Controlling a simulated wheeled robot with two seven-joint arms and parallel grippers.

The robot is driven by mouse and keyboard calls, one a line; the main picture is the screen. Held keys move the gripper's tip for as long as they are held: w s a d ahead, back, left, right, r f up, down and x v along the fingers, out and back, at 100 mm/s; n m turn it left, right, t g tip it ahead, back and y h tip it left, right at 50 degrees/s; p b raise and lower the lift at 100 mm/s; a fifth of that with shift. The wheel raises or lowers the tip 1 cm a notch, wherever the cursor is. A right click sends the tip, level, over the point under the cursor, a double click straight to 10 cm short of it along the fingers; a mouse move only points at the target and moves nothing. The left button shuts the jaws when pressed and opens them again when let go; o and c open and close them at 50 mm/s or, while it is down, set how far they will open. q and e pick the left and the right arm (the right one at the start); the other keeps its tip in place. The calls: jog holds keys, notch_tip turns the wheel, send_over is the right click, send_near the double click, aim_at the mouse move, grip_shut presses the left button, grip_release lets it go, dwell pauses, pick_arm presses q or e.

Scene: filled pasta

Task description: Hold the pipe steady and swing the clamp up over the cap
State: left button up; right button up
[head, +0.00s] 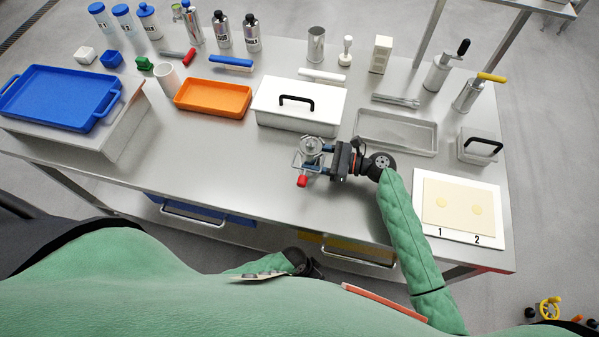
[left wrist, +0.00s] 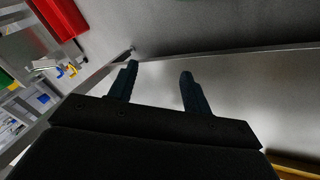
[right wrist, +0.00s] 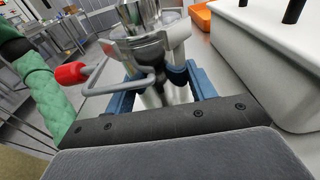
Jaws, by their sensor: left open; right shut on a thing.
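The steel pipe stands upright on the table; its metal cap (head: 312,146) shows at the top in the head view. The clamp (head: 302,166) is around or beside the pipe top, its red-tipped handle (head: 302,181) sticking out toward the table's front. In the right wrist view the clamp's bent bar (right wrist: 122,80) and red tip (right wrist: 70,73) reach left. My right gripper (right wrist: 163,90) is shut on the pipe below the clamp. I cannot tell whether the clamp is over the cap. My left gripper (left wrist: 158,82) is open and empty, low before the table.
A white lidded box (head: 300,105) stands just behind the pipe, with an orange tray (head: 213,97) to its left. A grey tray (head: 397,133) and a white board with dough (head: 460,228) lie to the right. The table's front left is clear; drawer handles (head: 358,256) jut below its edge.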

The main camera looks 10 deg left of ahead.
pick_arm(q)
jog(key=s+d+r+m+g+h, duration=0.1)
jog(key=s+d+r+g, duration=0.2)
jog(key=r, duration=0.4)
jog(key=s+d+r+m+h, duration=0.1)
jog(key=s+d+r+m, duration=0.1)
jog(key=s+r, duration=0.35)
notch_tip(320, 180, up, 19)
jog(key=w+m+g+h, duration=0.1)
jog(key=m+g+h, duration=0.1)
jog(key=w+a+r+n+t+y, duration=0.45)
jog(key=w+a+r+n, duration=0.2)
jog(key=w+r, duration=0.35)
jog(key=w+a+r+n+t+y, duration=0.45)
jog(key=w+a+r, duration=0.3)
jog(key=w, duration=0.35)
jog(key=shift+g, duration=0.3)
jog(key=shift+a+x, duration=0.2)
jog(key=shift+x, duration=1.3)
jog(key=shift+a+x, duration=0.15)
jog(key=shift+x, duration=1.4)
jog(key=shift+a+x, duration=0.2)
jog(key=shift+x, duration=1.3)
